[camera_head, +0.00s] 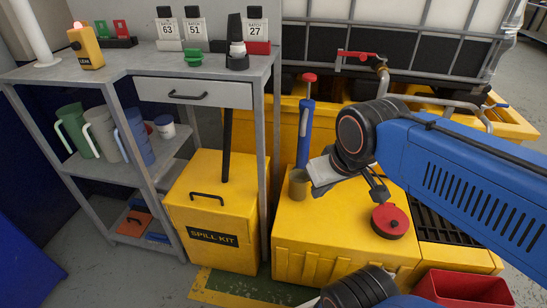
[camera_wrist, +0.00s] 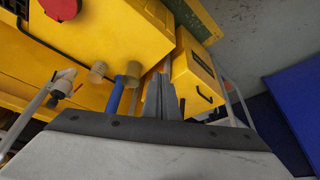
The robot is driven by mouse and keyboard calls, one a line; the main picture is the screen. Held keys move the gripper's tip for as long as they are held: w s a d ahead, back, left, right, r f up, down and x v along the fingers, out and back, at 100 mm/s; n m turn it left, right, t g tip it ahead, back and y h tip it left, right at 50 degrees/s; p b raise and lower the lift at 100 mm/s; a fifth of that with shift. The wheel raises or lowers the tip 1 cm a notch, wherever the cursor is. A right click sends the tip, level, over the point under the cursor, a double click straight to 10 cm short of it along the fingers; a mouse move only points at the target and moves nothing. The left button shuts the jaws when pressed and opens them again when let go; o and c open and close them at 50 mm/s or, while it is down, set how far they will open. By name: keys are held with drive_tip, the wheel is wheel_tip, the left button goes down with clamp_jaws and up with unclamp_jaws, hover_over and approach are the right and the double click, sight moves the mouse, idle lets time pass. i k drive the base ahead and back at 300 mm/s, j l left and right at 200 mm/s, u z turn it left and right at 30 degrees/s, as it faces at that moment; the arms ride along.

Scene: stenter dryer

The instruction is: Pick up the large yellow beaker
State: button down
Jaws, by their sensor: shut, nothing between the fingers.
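An olive-yellow beaker (camera_head: 298,184) stands on the yellow cabinet top, just left of my gripper (camera_head: 322,173) in the head view. The wrist view shows two such beakers side by side: an olive one (camera_wrist: 132,73) and a paler, see-through one (camera_wrist: 97,72). The paler one seems hidden behind my gripper in the head view. I cannot tell for sure which is the large one. My gripper (camera_wrist: 164,85) is shut and empty, above the cabinet and apart from both beakers, its fingers to their right in the wrist view.
A blue hand pump with a red top (camera_head: 305,130) stands close behind the beaker. A red cap (camera_head: 390,220) sits on the cabinet (camera_head: 330,240). The spill kit box (camera_head: 212,215) and a metal shelf with jugs (camera_head: 102,132) are left. A tank (camera_head: 400,25) stands behind.

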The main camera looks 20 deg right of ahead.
sight(298, 185)
drive_tip(key=j+z, duration=0.2)
drive_tip(key=j, duration=0.35)
drive_tip(key=j+z, duration=0.2)
drive_tip(key=j, duration=0.35)
drive_tip(key=k+j+z, duration=0.2)
drive_tip(key=j, duration=0.35)
